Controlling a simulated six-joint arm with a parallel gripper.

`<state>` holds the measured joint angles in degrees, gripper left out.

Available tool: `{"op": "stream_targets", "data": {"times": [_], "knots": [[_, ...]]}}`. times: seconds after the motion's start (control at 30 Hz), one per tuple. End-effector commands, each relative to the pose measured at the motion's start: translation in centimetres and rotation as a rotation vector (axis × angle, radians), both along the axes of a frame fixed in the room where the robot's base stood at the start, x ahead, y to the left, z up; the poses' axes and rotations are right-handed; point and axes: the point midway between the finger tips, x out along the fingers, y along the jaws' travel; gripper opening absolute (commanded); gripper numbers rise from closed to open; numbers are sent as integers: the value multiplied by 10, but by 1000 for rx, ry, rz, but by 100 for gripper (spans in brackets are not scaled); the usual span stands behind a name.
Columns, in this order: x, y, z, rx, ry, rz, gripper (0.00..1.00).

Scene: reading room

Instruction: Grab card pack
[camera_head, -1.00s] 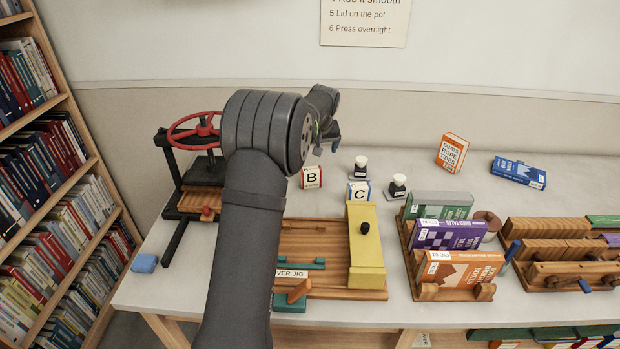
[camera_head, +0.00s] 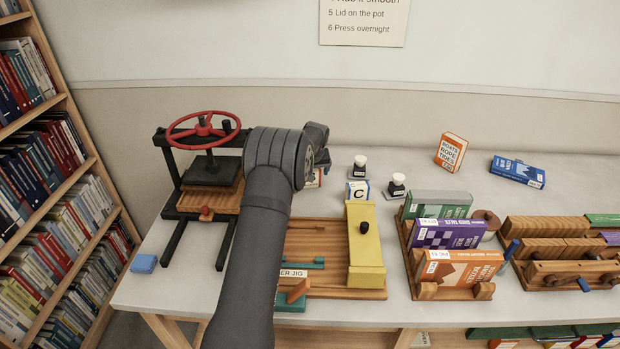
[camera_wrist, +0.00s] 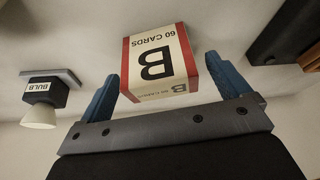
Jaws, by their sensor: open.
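A small white and red card pack marked B and "60 CARDS" (camera_wrist: 157,63) stands on the bench. In the wrist view it lies ahead of my gripper (camera_wrist: 163,70), whose two blue fingers are open, one on each side of the pack's near end. I cannot tell whether either finger touches it. In the head view the B pack (camera_head: 315,180) is mostly hidden behind my arm, and the fingers are hidden too. A second pack marked C (camera_head: 358,192), with blue sides, stands to its right.
A press with a red wheel (camera_head: 204,130) is at left. A wooden jig (camera_head: 325,240) and a book rack (camera_head: 455,292) are in front.

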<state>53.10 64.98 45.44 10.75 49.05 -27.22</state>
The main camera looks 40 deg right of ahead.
Motion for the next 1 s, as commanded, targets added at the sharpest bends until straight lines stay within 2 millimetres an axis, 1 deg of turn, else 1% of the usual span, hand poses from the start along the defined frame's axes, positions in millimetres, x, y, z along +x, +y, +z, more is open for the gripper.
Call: {"op": "stream_targets", "data": {"times": [0.03, 0.13, 0.37, 0.47, 0.5, 0.57, 0.6, 0.63, 0.87, 1.0], "knots": [[2, -1, -5, 0, 0, 0, 94], [4, -3, -11, -1, -1, -1, 94], [4, -3, -12, -1, -1, -1, 94], [4, -3, -11, -1, -1, -1, 76], [4, -3, -11, -1, -1, -1, 68], [4, -3, -11, -1, -1, -1, 56], [4, -3, -11, -1, -1, -1, 48], [4, -3, -11, -1, -1, -1, 44], [4, -3, -11, -1, -1, -1, 44], [4, -3, -5, -2, -1, 0, 44]]}}
